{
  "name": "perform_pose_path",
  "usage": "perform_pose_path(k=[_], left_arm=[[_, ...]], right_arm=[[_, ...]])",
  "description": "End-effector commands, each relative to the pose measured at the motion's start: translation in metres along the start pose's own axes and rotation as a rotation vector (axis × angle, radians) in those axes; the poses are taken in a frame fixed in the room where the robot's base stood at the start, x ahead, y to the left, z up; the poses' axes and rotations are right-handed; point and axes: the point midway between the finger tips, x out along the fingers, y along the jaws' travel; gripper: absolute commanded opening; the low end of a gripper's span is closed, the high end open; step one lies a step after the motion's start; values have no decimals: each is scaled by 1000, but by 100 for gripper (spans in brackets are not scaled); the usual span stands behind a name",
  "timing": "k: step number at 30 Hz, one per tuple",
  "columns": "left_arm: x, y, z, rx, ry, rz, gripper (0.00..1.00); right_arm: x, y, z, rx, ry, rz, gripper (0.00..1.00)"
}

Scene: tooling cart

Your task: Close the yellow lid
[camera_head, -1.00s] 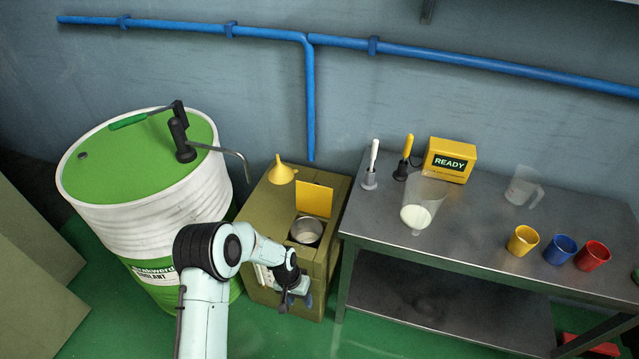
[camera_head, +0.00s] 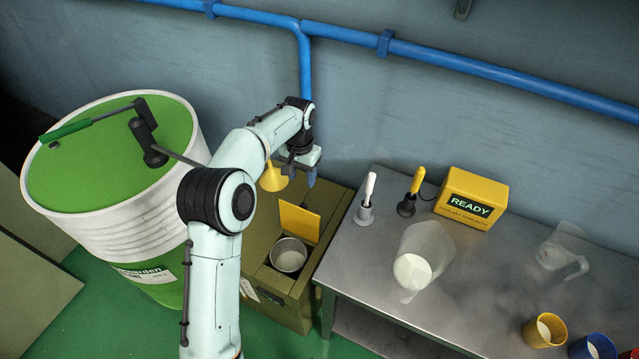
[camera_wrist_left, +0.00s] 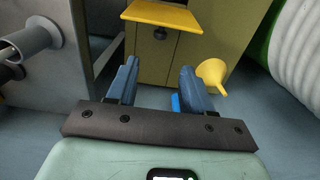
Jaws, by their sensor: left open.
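The yellow lid (camera_head: 300,222) stands raised at the back of an opening in the olive box (camera_head: 332,205), behind a round metal pot (camera_head: 289,256). In the left wrist view the lid (camera_wrist_left: 162,14) shows at the top, beyond my fingers. My left gripper (camera_head: 298,174) is above the rear of the box, on the wall side of the lid, apart from it. In the wrist view its blue fingers (camera_wrist_left: 158,72) are spread with nothing between them. My right gripper is not in view.
A green-topped drum (camera_head: 105,160) stands left. The metal cart (camera_head: 370,255) at right holds cups, pitchers and a yellow READY device (camera_head: 470,198). A blue pipe (camera_head: 306,65) runs down the wall behind.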

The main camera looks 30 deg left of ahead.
Motion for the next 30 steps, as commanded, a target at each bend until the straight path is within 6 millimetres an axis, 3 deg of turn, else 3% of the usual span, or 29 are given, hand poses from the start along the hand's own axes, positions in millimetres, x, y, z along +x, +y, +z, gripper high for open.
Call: perform_pose_path(k=[4, 8, 21, 30], left_arm=[[4, -1, 0, -1, -1, -1, 51], [21, 0, 1, -1, -3, 0, 51], [109, 0, 1, 0, -3, 1, 51], [133, 0, 0, -1, 0, 1, 51]], right_arm=[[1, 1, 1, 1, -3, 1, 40], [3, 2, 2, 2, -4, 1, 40], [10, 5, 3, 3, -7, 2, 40], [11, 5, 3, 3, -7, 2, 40]])
